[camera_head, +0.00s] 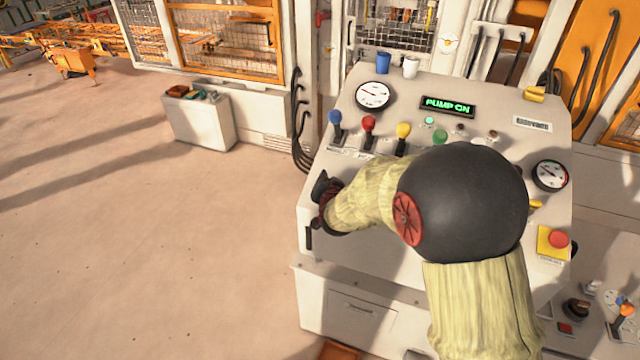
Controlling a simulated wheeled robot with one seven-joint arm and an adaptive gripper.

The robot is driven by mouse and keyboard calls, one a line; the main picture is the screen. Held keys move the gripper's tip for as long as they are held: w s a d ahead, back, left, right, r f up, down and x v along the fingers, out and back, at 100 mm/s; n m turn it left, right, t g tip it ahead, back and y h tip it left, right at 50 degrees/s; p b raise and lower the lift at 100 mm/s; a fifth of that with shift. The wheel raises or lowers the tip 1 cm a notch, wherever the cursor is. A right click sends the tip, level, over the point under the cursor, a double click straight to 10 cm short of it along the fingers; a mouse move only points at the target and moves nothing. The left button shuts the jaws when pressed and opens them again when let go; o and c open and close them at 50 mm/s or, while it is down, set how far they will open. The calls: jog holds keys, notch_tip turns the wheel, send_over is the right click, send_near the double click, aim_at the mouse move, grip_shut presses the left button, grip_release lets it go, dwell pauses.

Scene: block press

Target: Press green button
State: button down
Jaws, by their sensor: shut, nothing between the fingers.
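The green button (439,137) is a round green cap on the upper middle of the sloped grey control panel (345,160). It shows just above the black joint of my arm, which hides the panel below it. My gripper (320,189) is small and dark at the panel's left edge, well to the left of and below the green button. It is shut and empty, apart from the button. Its fingertips are hard to make out. A lit display (447,106) above the button reads "PUMP ON", and a small green lamp (429,120) glows below it.
Blue, red and yellow levers (369,127) stand left of the button. Two gauges, one at upper left (373,95) and one at right (550,175), flank the panel. A red button (558,240) sits on a yellow plate. Two cups (384,62) stand on the top edge.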

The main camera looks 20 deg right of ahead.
jog(key=r+p, duration=0.1)
jog(key=s+a+r+p, duration=0.1)
jog(key=r, duration=0.1)
jog(key=s+r+p, duration=0.1)
jog(key=r, duration=0.1)
jog(key=shift+a+r, duration=0.2)
dwell(0.5)
dwell(0.6)
jog(key=s+a+f+n+g+y, duration=0.1)
jog(key=s+a+f+n+g, duration=0.15)
jog(key=s+f, duration=0.3)
jog(key=s+a+f+n+g+y, duration=0.2)
jog(key=s+a+f+g, duration=0.15)
jog(key=s, duration=0.35)
jog(key=s+d+r+n+b, duration=0.1)
jog(key=s+b, duration=0.5)
jog(key=s, duration=0.7)
jog(key=s+d+r+n+g+h+b, duration=0.1)
jog(key=s+d+r+b, duration=0.3)
jog(key=s, duration=0.9)
jog(key=n+b, duration=0.1)
jog(key=b, duration=0.2)
jog(key=shift+s+r+g+b, duration=0.25)
jog(key=shift+r+g+b, duration=0.05)
